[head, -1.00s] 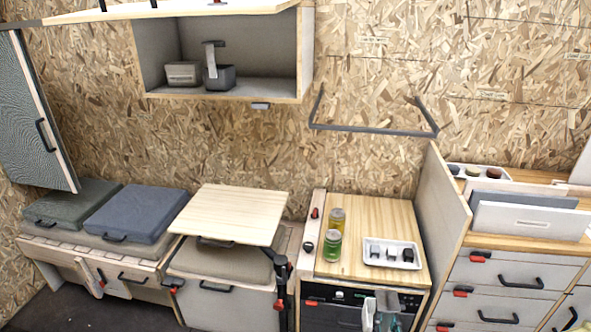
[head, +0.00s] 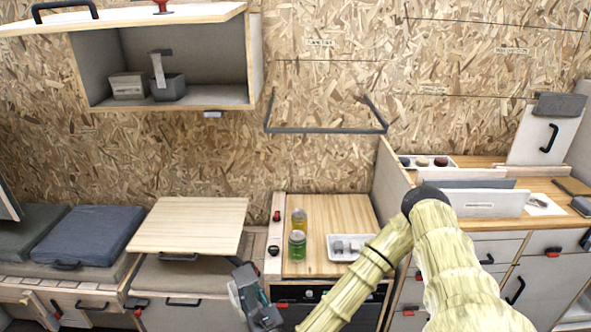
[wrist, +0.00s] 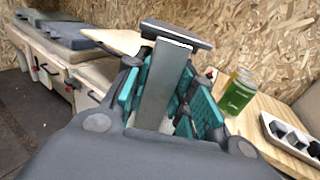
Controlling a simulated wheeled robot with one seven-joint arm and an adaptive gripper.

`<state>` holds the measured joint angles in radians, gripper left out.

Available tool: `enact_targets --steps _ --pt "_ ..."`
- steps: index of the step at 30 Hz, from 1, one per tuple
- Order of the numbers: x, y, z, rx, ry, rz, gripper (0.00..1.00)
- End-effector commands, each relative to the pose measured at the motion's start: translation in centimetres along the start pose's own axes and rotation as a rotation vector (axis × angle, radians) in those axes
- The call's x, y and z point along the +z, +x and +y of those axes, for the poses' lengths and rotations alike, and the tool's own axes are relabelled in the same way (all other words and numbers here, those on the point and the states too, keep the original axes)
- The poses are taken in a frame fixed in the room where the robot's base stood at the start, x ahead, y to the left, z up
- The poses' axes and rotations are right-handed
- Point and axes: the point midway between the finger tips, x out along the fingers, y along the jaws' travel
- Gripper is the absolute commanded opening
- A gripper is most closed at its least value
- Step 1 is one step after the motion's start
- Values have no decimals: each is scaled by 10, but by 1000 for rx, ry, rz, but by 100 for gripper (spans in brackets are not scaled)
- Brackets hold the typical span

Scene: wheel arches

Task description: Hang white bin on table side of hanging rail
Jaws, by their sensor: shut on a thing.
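The hanging rail (head: 325,130) is a dark grey bar fixed to the chipboard wall, right of the open upper cabinet, with nothing on it. The pale wood table (head: 190,226) stands lower left of it. My gripper (head: 254,292) is low, by the table's right front corner, well below the rail. In the wrist view my gripper (wrist: 168,108) has its teal-padded fingers closed on the white bin (wrist: 165,80). Its tall grey hanger strip with a dark flat top shows between the fingers. The bin's body is mostly hidden.
Two jars (head: 298,240) and a white tray (head: 347,247) of small items stand on the wooden counter (head: 330,213) below the rail. An upright panel (head: 391,185) borders it on the right. The wall around the rail is clear.

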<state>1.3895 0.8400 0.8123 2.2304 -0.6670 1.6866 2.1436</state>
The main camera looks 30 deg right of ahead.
Motion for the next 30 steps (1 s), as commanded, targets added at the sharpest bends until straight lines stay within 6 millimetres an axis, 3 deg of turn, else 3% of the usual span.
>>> enact_targets --steps 1,15,30 --pt "15 12 -9 -14 -2 -7 1" --pt "102 86 -83 -145 0 -7 1" --pt "208 136 -169 -314 1 -6 1"
